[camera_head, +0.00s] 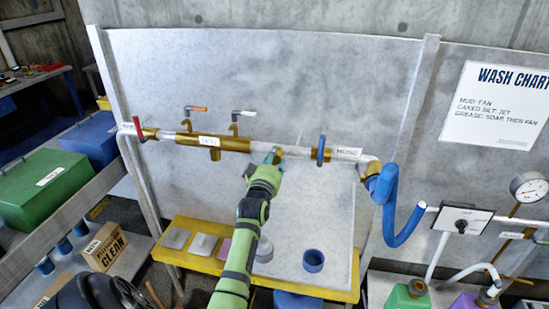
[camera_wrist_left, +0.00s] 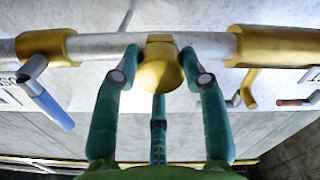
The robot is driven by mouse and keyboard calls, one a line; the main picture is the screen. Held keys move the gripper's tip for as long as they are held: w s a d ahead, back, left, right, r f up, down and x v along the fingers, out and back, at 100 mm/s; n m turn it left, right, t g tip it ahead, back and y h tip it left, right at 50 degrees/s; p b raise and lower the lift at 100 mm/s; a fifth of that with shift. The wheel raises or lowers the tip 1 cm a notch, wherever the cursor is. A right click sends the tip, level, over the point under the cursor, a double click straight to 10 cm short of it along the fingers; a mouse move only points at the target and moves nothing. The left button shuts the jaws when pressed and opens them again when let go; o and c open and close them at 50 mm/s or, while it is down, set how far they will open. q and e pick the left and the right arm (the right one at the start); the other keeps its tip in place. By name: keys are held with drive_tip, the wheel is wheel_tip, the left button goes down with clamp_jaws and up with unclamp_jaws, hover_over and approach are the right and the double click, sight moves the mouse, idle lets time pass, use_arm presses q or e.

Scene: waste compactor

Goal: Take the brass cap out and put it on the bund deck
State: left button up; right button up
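The brass cap (camera_head: 276,153) is on the pale horizontal pipe in the head view. It fills the middle of the left wrist view as a rounded brass piece (camera_wrist_left: 160,68) under the pipe. My left gripper (camera_head: 271,160) is at the cap. In the wrist view my left gripper (camera_wrist_left: 162,62) has one finger on each side of the cap and a third finger below it. The fingers are very close to the cap, but I cannot tell if they press on it. The yellow-edged bund deck (camera_head: 190,260) lies below the pipe. My right gripper is not in view.
Grey and pink blocks, including a grey one (camera_head: 203,246), and a dark blue ring-shaped cup (camera_head: 313,260) sit on the deck. A blue hose (camera_head: 400,225) hangs at right. Pale deck surface around the cup looks clear.

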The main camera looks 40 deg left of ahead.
use_arm(q)
drive_tip(key=c, duration=0.6)
drive_tip(key=n, duration=0.5)
drive_tip(key=n, duration=0.4)
drive_tip(key=shift+n, duration=0.7)
drive_tip(key=n, duration=0.5)
